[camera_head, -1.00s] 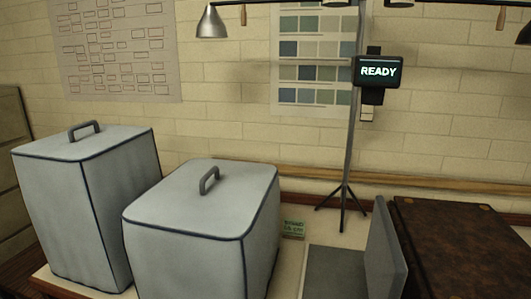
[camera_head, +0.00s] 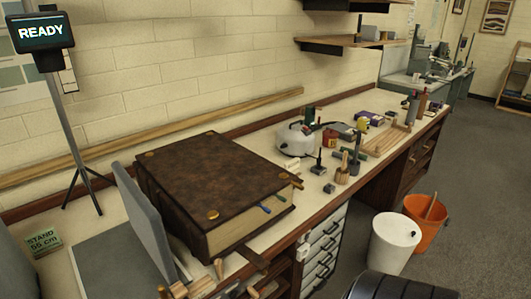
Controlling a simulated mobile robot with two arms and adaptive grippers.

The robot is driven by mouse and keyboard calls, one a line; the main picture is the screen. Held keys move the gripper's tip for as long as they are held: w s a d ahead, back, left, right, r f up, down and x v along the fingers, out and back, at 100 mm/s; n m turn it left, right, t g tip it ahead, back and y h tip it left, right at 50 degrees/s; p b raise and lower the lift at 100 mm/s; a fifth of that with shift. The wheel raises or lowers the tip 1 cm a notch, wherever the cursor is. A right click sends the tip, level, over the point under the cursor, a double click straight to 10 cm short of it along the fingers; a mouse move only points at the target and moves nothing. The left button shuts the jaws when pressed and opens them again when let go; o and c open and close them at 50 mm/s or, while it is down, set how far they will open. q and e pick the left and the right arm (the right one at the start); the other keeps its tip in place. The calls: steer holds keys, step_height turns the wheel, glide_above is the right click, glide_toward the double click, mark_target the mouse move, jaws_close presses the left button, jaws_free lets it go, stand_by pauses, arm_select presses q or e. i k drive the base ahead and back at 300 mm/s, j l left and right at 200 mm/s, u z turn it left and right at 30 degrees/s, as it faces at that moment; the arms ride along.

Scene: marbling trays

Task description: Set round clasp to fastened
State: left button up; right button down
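A large thick book (camera_head: 208,182) with a dark brown cover and brass corner pieces lies closed on the workbench, left of the middle. A dark strap (camera_head: 254,261) sticks out below its front edge. I cannot make out a round clasp clearly, nor whether any clasp is fastened. Coloured tabs (camera_head: 265,209) stick out of the page edge. Neither of my grippers is in view.
A grey upright panel (camera_head: 144,222) stands left of the book. A sign reading READY (camera_head: 41,32) is on a tripod stand. Tools and a white kettle-like pot (camera_head: 295,139) crowd the bench to the right. White (camera_head: 394,243) and orange (camera_head: 425,222) buckets stand on the floor.

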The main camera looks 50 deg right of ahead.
mark_target(261, 264)
steer(key=z, duration=1.65)
